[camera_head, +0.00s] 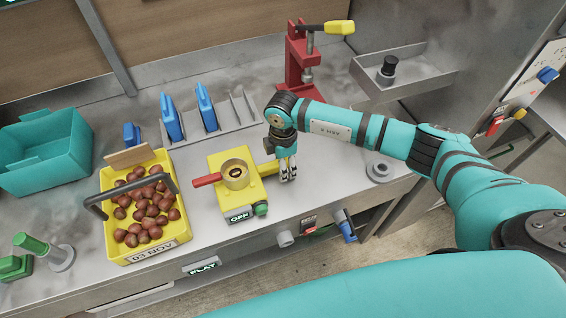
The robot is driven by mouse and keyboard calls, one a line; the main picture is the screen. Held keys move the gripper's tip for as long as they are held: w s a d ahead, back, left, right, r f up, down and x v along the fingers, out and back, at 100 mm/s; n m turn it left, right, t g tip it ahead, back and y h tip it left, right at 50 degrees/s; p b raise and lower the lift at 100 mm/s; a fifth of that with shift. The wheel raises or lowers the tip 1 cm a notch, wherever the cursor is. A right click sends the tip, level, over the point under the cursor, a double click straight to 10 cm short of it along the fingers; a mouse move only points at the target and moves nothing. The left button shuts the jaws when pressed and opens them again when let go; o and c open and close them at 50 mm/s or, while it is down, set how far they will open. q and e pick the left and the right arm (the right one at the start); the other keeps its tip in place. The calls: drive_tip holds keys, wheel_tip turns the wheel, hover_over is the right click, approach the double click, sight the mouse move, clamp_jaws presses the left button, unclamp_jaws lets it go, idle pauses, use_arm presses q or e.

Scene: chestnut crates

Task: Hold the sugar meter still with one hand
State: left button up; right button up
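The sugar meter appears to be the yellow block (216,163) on the steel counter, with a brass ring-shaped cup, a red lever on its left and a front label reading OFF. A dark brown bit shows inside the cup. A short yellow handle (267,168) sticks out from its right side. My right gripper (288,177) comes in from the right and points down at the end of this handle. Its fingers look close together around the handle's tip, and they partly hide it. My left gripper is not in view.
A yellow crate (155,252) of chestnuts, labelled 03 NOV, stands left of the meter, with a teal bin (50,165) further left. Blue-handled tools (171,118) stand in a rack behind. A red press (297,65) and a grey tray (425,75) are at the back right.

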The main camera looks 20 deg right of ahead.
clamp_jaws()
idle(0.3)
idle(0.9)
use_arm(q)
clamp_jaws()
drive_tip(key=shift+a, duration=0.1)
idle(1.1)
